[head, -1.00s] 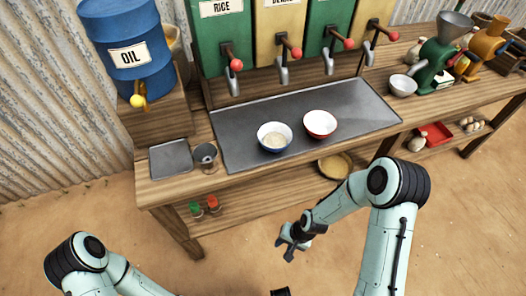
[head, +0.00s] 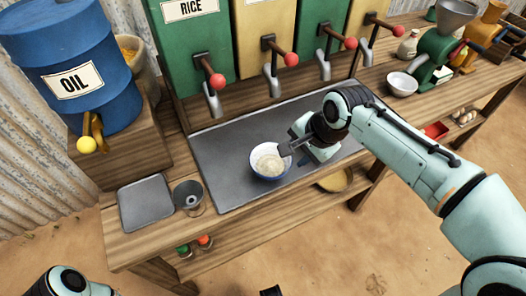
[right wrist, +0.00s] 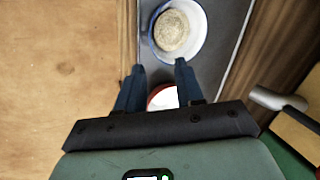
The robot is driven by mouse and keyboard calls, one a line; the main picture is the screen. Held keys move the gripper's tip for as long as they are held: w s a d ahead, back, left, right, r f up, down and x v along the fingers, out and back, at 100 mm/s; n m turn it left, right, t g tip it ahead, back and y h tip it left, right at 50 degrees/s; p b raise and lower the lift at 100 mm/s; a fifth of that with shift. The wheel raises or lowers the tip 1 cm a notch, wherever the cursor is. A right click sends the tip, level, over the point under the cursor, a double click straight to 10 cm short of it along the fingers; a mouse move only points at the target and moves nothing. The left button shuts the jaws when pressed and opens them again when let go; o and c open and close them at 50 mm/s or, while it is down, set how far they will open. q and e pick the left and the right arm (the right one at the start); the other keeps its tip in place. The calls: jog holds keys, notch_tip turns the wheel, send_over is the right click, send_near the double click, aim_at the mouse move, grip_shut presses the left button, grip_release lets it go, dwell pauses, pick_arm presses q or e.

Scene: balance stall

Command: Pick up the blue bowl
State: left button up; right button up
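The blue bowl (head: 262,172), blue outside and white inside, stands upright on the grey metal tray (head: 225,150) with pale grain in it. It also shows at the top of the right wrist view (right wrist: 193,45). My right gripper (head: 288,149) is over the tray just right of the bowl, its fingers pointing at it. In the right wrist view the fingers (right wrist: 160,67) are apart with nothing gripped, and the bowl lies just beyond their tips. A red bowl (right wrist: 163,97) shows below the fingers; my right gripper hides it in the head view. My left gripper is not in view.
Dispensers with red-knobbed levers (head: 215,81) stand behind the tray. A blue oil barrel (head: 60,50) is at the left. A small metal plate (head: 146,203) and a metal cup (head: 189,197) sit left of the tray. A white bowl (head: 402,84) stands farther right.

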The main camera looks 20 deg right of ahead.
jog(key=b+x, duration=0.1)
jog(key=x, duration=0.3)
jog(key=s+b+x, duration=0.1)
jog(key=x, duration=0.3)
jog(key=b+x, duration=0.1)
jog(key=x, duration=0.3)
jog(key=shift+s+f, duration=0.15)
jog(key=shift+f, duration=0.25)
jog(key=shift+w+a+f, duration=0.1)
jog(key=shift+w+f, duration=0.1)
jog(key=shift+f, duration=0.15)
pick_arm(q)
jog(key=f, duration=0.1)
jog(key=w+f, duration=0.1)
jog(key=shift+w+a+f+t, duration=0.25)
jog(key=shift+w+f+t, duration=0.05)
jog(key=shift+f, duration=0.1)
pick_arm(e)
grip_shut()
